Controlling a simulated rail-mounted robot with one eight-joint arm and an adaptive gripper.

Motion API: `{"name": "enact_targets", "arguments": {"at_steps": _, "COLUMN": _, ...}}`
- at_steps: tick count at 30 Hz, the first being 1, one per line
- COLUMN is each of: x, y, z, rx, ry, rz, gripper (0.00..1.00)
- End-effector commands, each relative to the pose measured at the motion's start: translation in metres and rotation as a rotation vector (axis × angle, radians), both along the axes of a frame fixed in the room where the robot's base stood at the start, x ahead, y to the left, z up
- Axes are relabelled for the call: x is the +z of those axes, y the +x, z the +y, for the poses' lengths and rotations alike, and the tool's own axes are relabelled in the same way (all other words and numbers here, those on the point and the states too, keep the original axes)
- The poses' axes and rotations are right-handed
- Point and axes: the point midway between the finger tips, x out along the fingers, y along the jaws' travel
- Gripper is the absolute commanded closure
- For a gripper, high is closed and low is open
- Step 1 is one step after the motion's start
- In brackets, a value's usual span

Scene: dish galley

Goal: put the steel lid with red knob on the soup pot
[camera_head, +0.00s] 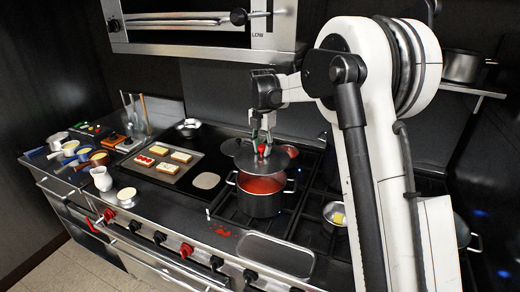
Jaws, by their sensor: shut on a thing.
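The steel lid (248,163) with its red knob (264,150) hangs roughly level in the air. My gripper (263,143) points down from above and is shut on the lid's knob. The soup pot (259,204) is a dark pot with side handles on the cooktop, open, with red soup (262,185) showing inside. The lid is above and a little behind or left of the pot in the picture, with a gap showing between them. The finger contact on the knob is too small to see clearly.
A griddle with toasts (159,150) lies left of the pot. A small pan (335,213) with something yellow stands right. An oval tray (275,254) and red spill (220,232) are at the front. An overhead unit (200,50) hangs behind. Bowls and a jug (101,178) crowd the left.

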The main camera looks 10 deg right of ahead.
Motion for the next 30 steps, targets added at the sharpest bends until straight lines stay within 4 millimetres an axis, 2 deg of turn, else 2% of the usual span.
{"name": "enact_targets", "arguments": {"at_steps": 8, "x": -0.016, "y": 0.0, "z": 0.0, "rx": -0.001, "ry": 0.0, "rz": 0.0, "gripper": 1.0}}
{"name": "enact_targets", "arguments": {"at_steps": 24, "x": -0.062, "y": 0.0, "z": 0.0, "rx": -0.003, "ry": 0.0, "rz": 0.0, "gripper": 1.0}}
{"name": "enact_targets", "arguments": {"at_steps": 30, "x": -0.072, "y": 0.0, "z": 0.0, "rx": -0.003, "ry": 0.0, "rz": 0.0, "gripper": 1.0}}
